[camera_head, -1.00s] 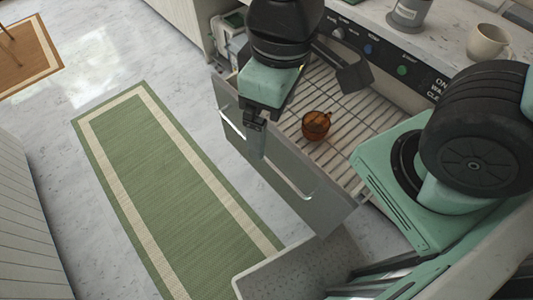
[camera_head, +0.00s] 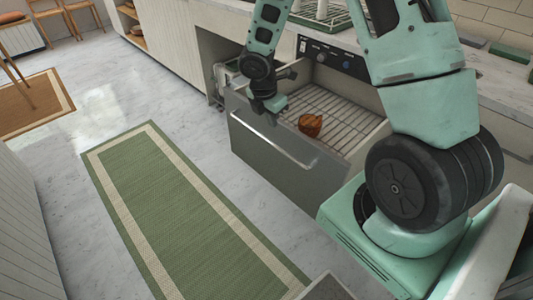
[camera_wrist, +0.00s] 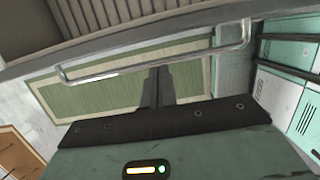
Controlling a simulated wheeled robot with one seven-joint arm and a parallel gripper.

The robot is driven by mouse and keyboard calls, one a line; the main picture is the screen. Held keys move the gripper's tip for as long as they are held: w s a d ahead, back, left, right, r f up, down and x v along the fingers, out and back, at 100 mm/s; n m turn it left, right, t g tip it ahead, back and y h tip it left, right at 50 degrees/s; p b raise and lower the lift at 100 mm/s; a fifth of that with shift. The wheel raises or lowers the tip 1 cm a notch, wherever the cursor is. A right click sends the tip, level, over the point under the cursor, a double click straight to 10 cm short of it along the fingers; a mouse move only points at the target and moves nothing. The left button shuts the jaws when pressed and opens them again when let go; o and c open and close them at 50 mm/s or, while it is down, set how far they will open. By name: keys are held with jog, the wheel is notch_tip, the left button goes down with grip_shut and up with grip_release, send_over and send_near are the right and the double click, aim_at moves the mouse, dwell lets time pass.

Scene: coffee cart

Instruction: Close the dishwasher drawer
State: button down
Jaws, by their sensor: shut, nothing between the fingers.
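The dishwasher drawer stands pulled out, with its grey front panel (camera_head: 275,160) and silver bar handle (camera_head: 285,147) facing the floor rug. Its wire rack (camera_head: 340,112) holds one amber cup (camera_head: 311,125). My gripper (camera_head: 271,118) points down at the upper edge of the front panel, left of the cup, and is shut and empty. In the wrist view my fingers (camera_wrist: 165,80) reach toward the bar handle (camera_wrist: 150,65). I cannot tell whether they touch the panel or handle.
The control panel (camera_head: 340,58) and counter are behind the drawer. A green rug (camera_head: 185,205) lies on clear floor in front. An open cabinet bay (camera_head: 225,75) is left of the drawer. My arm hides part of the right side.

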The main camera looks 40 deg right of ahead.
aim_at(277, 139)
jog(key=b+x, duration=0.2)
jog(key=x, duration=0.8)
